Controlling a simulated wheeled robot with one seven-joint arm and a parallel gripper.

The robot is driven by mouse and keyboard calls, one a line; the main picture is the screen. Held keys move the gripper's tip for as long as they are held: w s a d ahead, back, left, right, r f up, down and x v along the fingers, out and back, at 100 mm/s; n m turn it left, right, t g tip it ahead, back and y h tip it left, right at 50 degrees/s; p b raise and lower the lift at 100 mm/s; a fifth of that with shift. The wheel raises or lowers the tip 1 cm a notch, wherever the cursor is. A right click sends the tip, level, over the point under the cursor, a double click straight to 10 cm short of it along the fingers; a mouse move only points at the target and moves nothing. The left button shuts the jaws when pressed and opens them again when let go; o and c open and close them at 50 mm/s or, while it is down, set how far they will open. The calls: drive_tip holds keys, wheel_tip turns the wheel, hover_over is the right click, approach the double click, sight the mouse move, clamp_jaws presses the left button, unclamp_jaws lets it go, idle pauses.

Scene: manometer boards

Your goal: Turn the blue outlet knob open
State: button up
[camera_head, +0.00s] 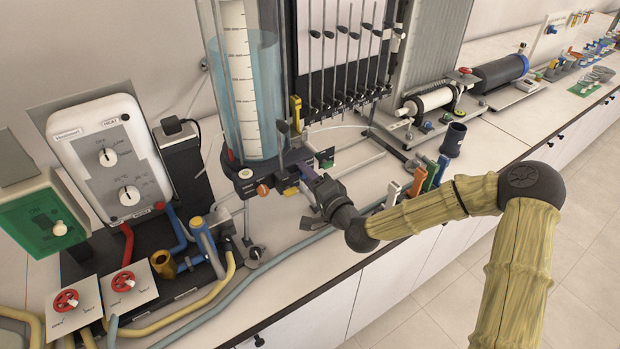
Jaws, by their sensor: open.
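A tall clear tank (250,85) with a white scale and bluish water stands on the bench, left of centre. Small coloured fittings sit along its dark base. A second dark blue part (325,155) with a green face lies further right. I cannot tell for sure which blue part is the outlet knob, or how it is turned. My gripper (306,195) is open beside the base, close to these fittings; contact cannot be made out. It partly covers the fittings.
A white heater box (110,150) with dials stands left, with two red valve knobs (66,300) (123,281) and hoses in front. Upright coloured-handled pieces (430,177) and a dark cup (453,138) stand right of my gripper. Manometer tubes (345,60) rise behind.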

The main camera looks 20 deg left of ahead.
drive_tip(key=v, duration=1.2)
drive_tip(key=shift+r, duration=0.3)
drive_tip(key=shift+w+d+p, duration=0.1)
drive_tip(key=shift+d+p, duration=0.05)
drive_tip(key=shift+p, duration=0.55)
drive_tip(key=p, duration=0.2)
drive_tip(key=shift+d+p, duration=0.35)
drive_tip(key=p+v, duration=0.4)
drive_tip(key=p, duration=0.1)
drive_tip(key=shift+s+f, duration=0.3)
drive_tip(key=shift+s, duration=0.3)
